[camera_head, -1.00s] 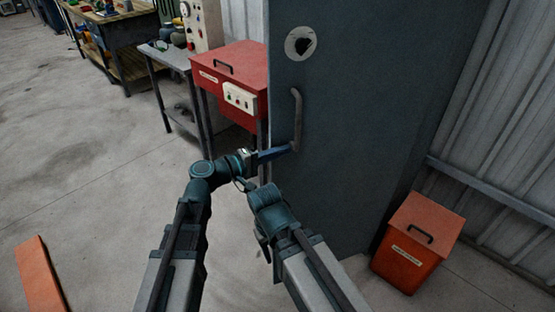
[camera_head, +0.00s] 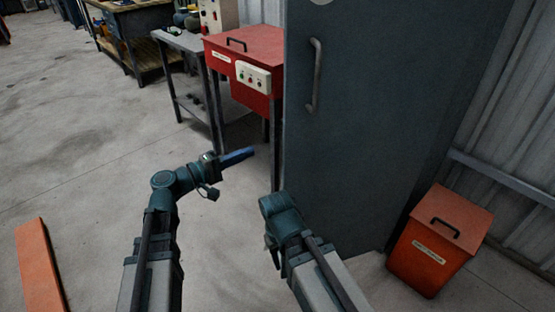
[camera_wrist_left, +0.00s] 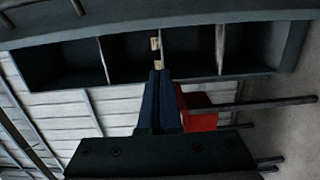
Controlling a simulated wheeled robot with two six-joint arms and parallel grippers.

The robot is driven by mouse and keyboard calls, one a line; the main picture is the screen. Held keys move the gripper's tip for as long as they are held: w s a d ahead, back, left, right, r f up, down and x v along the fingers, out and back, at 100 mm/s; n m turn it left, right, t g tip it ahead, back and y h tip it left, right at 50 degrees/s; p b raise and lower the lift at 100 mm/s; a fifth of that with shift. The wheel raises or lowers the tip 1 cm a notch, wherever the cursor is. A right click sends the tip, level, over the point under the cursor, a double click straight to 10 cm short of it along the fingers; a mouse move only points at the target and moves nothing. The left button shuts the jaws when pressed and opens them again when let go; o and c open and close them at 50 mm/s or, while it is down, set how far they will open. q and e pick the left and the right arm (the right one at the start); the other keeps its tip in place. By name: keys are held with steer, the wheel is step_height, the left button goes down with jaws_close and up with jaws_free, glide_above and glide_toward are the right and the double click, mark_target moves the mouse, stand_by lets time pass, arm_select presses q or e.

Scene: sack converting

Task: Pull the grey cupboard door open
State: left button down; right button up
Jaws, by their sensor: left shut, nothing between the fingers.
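The tall grey cupboard door (camera_head: 385,130) fills the middle right of the head view, with its upright bar handle (camera_head: 315,75) near its left edge. My left gripper (camera_head: 240,156) is shut and empty, left of the door and below the handle, apart from both. Its closed blue fingers (camera_wrist_left: 160,100) also show in the left wrist view.
A red cabinet (camera_head: 250,50) on legs stands left of the door, beside a grey side table (camera_head: 185,42). A red lidded bin (camera_head: 435,245) stands at the right by the corrugated wall. An orange bar (camera_head: 40,265) lies at lower left.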

arm_select(q)
steer(key=x, duration=1)
steer(key=s, duration=0.3)
steer(key=shift+s+d+r, duration=0.1)
steer(key=shift+s+d, duration=0.2)
steer(key=shift+s, duration=0.05)
steer(key=shift+s, duration=0.1)
